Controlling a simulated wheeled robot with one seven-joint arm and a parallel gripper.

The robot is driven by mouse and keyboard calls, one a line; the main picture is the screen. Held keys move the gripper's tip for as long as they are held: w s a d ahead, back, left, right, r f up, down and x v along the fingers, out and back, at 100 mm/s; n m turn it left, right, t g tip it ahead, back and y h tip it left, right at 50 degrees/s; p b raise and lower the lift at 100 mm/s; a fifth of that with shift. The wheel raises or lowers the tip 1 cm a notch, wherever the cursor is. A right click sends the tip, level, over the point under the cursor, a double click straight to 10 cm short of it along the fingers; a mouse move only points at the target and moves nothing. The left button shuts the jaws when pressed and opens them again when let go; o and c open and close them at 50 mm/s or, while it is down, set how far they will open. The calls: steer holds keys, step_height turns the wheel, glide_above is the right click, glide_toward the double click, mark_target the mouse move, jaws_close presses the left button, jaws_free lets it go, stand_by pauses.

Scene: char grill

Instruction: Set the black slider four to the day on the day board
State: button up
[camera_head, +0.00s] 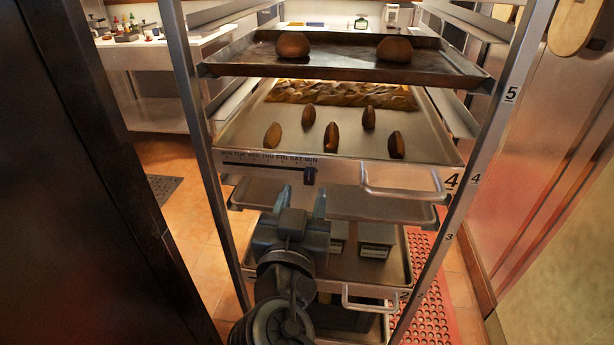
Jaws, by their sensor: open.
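The black slider (310,176) sits on the front face of tray four (232,148), near the right end of a dark groove. Day names from MON to SUN run above the groove (262,166), and the slider is below the SUN end. I cannot make out a separate day board in this view. My gripper (302,199) is open and empty, with its two fingers pointing up, just below and in front of the slider. A gap shows between the fingertips and the slider, though the depth is hard to judge.
Tray four has a metal handle (402,190) to the right of the slider. A dark tray (345,68) with two buns sits above, and more trays (345,200) sit below. Rack posts (200,110) stand on both sides. A dark panel (90,150) fills the left.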

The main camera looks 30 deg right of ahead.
mark_target(308, 177)
steer(key=p+x, duration=0.1)
steer(key=x, duration=0.5)
jaws_close()
stand_by(0.4)
